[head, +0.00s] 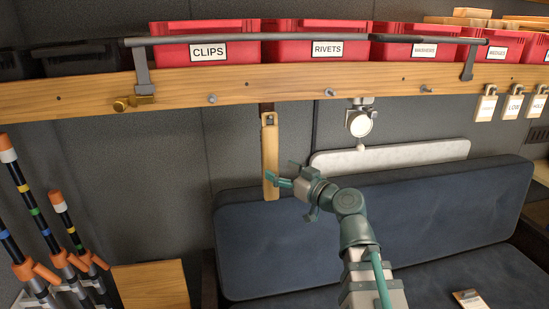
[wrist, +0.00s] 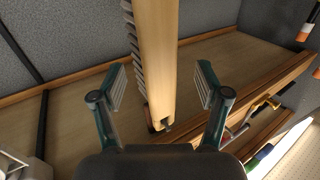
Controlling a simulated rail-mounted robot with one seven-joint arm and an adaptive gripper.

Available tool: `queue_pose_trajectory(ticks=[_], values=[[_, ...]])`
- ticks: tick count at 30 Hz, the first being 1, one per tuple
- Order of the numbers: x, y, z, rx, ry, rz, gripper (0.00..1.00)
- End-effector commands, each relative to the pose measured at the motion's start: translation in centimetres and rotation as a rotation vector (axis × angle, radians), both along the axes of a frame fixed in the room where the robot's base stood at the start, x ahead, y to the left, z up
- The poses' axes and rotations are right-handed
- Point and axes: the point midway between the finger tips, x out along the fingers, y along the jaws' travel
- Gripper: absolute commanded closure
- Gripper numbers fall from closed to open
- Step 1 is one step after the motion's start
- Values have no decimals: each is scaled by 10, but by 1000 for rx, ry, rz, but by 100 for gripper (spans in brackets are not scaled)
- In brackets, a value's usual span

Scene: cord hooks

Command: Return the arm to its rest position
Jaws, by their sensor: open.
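My gripper (head: 280,181) is in the middle of the head view, close to the lower part of a hanging wooden bar (head: 270,150). In the wrist view my gripper (wrist: 159,75) has its fingers spread wide. The wooden bar (wrist: 158,45) lies between them in that picture, with a gap on each side and a row of dark teeth or bristles along its left edge. No contact with the bar shows, and its depth from the fingers is hard to tell.
A wooden rail (head: 310,85) with small hooks runs under red bins (head: 330,45). A round lamp (head: 359,122) hangs right of the bar. A dark padded bench (head: 440,205) is behind my arm. Orange-tipped poles (head: 30,205) stand at left.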

Motion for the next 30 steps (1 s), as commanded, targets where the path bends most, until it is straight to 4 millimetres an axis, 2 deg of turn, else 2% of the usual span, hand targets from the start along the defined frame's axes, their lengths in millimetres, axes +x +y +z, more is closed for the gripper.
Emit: queue_pose_trajectory(ticks=[5,8,14,20,24,30], values=[[-7,-1,-7,49,93,15,25],[-9,-1,-24,39,191,15,25],[-9,-10,-123,-24,483,-35,25],[-23,-28,-233,-99,759,-112,25],[-44,-45,-311,-158,948,-179,25],[-88,-70,-410,-253,1188,-272,25]])
